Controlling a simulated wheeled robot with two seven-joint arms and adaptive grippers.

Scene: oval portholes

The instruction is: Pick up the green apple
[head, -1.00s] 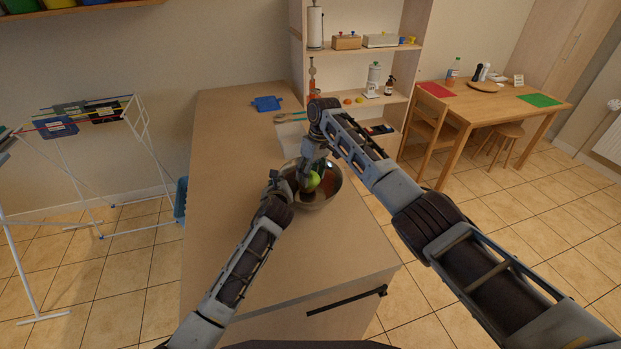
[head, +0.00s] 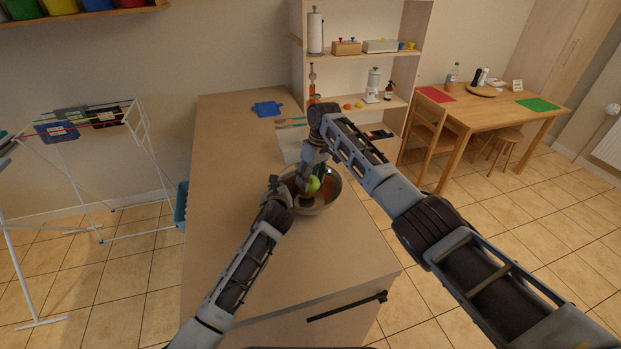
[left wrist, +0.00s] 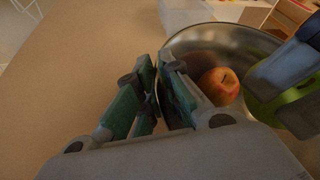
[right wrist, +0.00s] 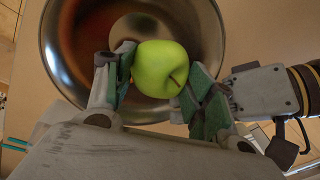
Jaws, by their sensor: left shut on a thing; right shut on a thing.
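The green apple (head: 314,184) is at the metal bowl (head: 330,203) on the counter. My right gripper (right wrist: 155,80) is shut on the green apple (right wrist: 160,68), one finger on each side, with the bowl (right wrist: 205,30) below it. I cannot tell how far the apple is above the bowl's bottom. My left gripper (left wrist: 160,95) is shut on the near rim of the bowl (left wrist: 185,42). A red-yellow apple (left wrist: 220,86) lies inside the bowl. In the left wrist view the green apple (left wrist: 298,112) is partly hidden by my right gripper.
The wooden counter (head: 230,220) is mostly clear. A blue board (head: 267,108) lies at its far end. A shelf unit (head: 345,85) stands behind. A drying rack (head: 90,170) stands left, and a table with a chair (head: 430,140) stands right.

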